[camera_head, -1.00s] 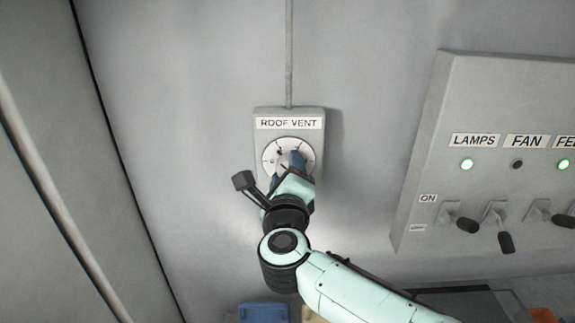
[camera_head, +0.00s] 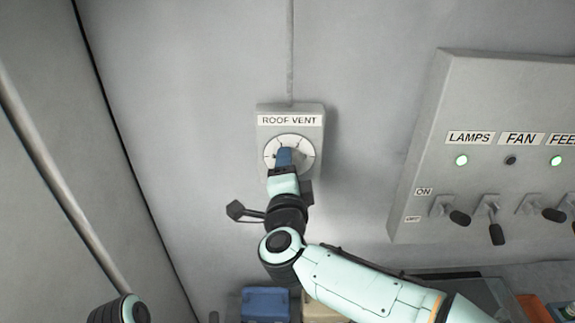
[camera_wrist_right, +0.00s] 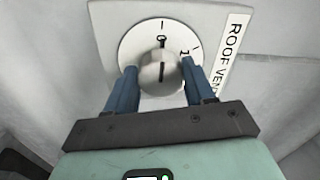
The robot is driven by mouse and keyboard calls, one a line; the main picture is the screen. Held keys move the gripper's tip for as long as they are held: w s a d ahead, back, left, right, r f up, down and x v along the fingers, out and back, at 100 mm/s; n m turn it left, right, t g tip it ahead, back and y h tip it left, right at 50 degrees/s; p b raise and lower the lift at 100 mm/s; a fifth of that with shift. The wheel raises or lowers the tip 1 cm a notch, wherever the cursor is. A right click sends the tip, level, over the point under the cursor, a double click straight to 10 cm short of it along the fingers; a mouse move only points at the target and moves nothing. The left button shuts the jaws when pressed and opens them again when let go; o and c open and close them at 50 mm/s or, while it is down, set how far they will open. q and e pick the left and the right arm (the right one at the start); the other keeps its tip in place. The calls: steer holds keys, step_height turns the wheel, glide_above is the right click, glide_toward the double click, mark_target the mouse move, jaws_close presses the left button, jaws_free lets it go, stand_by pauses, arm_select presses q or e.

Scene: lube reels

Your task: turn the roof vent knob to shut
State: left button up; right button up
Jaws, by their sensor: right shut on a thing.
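The roof vent box (camera_head: 265,133) is fixed to the wall under its ROOF VENT label. Its round white dial (camera_head: 304,143) is partly covered by my right gripper (camera_head: 284,156) in the head view. In the right wrist view, the silver round knob (camera_wrist_right: 160,74) sits between the blue fingers of my right gripper (camera_wrist_right: 156,88), which is shut on it. A dark line on the knob runs upright in that view, towards a mark at the dial's top edge. A second mark shows right of the knob. My left gripper is not in view.
A switch panel (camera_head: 430,150) with LAMPS and FAN labels, lights and several levers stands out from the wall at right. A blue bin (camera_head: 265,303) lies below. A pipe (camera_head: 60,190) runs along the left wall. The wall around the box is clear.

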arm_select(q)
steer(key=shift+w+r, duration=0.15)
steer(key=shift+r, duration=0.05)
arm_select(e)
steer(key=shift+n, duration=0.4)
steer(key=o, duration=1)
steer(key=shift+o, duration=0.2)
steer(key=shift+s, duration=0.1)
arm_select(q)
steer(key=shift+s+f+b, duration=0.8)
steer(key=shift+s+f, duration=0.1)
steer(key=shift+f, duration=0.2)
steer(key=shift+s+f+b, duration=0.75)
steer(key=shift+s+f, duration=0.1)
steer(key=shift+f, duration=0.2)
arm_select(e)
steer(key=s, duration=1.3)
steer(key=shift+s, duration=0.15)
